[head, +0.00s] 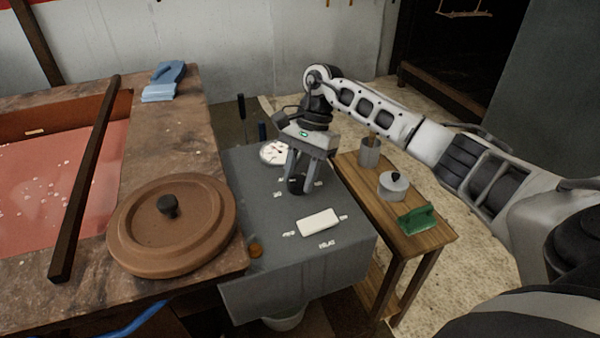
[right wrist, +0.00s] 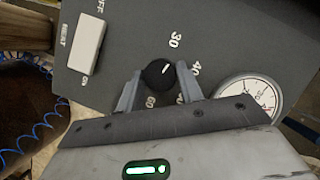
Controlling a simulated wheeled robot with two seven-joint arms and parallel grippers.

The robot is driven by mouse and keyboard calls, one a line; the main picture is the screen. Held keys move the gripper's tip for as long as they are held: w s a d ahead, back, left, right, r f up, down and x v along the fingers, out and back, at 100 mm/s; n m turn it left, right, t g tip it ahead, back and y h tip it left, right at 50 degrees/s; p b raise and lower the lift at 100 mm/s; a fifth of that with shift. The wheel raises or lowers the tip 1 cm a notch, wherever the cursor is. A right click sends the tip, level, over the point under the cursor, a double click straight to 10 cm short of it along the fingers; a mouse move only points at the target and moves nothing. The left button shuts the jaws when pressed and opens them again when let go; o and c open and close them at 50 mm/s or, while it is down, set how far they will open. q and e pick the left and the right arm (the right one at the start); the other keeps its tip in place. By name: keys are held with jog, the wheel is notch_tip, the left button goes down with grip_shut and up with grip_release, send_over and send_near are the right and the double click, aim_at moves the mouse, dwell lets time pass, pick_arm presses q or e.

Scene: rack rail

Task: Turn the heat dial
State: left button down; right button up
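The heat dial (head: 296,185) is a round black knob on top of the grey control box (head: 255,205). In the right wrist view the dial (right wrist: 158,74) has a white pointer line, tilted to the upper right, towards the printed 30 and 40. My right gripper (head: 299,183) points down over the box. In the right wrist view its fingertips (right wrist: 159,72) sit on either side of the dial, with no clear gap, and look closed on it. My left gripper is not in view.
A white rocker switch (head: 318,222) and a round gauge (head: 274,152) are on the box. A brown lid (head: 172,225) lies on the bench to the left.

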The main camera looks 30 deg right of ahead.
jog(key=shift+c, duration=0.7)
